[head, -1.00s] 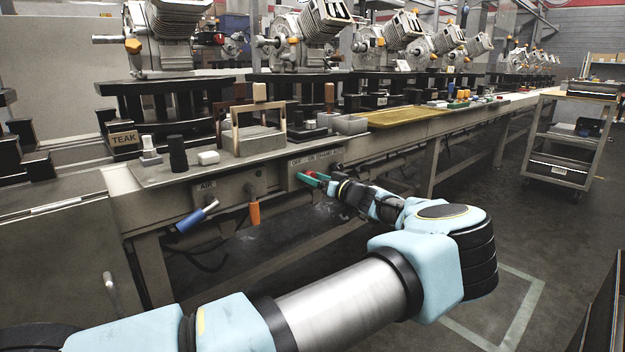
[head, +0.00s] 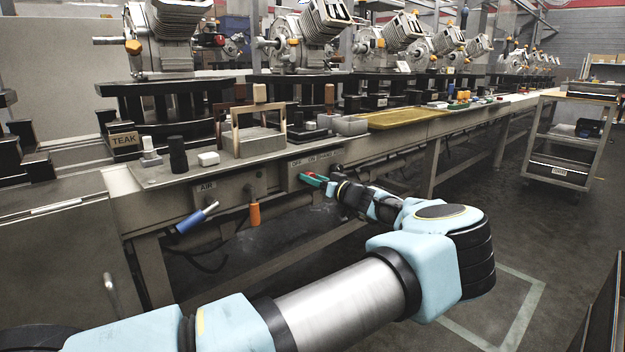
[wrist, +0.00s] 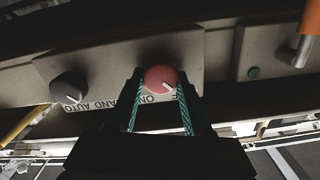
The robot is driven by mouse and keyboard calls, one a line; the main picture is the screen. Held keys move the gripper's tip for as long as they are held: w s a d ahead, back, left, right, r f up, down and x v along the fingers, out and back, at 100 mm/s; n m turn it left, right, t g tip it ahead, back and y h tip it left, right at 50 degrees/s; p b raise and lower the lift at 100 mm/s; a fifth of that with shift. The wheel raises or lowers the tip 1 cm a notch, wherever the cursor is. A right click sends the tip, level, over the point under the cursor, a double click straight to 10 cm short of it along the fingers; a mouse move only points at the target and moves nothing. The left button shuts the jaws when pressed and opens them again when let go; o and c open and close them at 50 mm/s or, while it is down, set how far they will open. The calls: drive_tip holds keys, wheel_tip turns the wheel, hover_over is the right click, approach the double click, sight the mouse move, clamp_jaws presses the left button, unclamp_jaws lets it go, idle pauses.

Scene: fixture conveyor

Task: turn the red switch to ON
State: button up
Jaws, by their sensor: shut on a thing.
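The red switch (wrist: 158,77) is a round knob with a white pointer mark, on a grey panel in the wrist view. My gripper (wrist: 160,82) is shut on it, with one green finger on each side. The pointer mark slants to the lower right in the wrist view. The ON label (wrist: 148,99) shows upside down below and left of the knob.
A dark knob (wrist: 68,88) with HAND and AUTO labels sits left of the red switch in the wrist view. The AIR panel (head: 207,189) has a blue-handled lever (head: 190,220) and an orange handle (head: 254,213).

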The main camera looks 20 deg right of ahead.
clamp_jaws()
drive_tip(key=shift+d+f+m+p, duration=0.1)
drive_tip(key=shift+m+p, duration=0.55)
drive_tip(key=shift+m, duration=2)
drive_tip(key=shift+d+f+m+p, duration=0.1)
drive_tip(key=shift+m+p, duration=0.5)
drive_tip(key=shift+m, duration=2)
drive_tip(key=shift+d+f+m+p, duration=0.1)
drive_tip(key=shift+m+p, duration=0.55)
drive_tip(key=shift+m, duration=2)
drive_tip(key=o, duration=1.2)
unclamp_jaws()
drive_tip(key=shift+a, duration=0.1)
drive_tip(key=shift+o, duration=0.2)
drive_tip(key=v, duration=1)
drive_tip(key=shift+s+p, duration=0.35)
drive_tip(key=shift+p, duration=0.1)
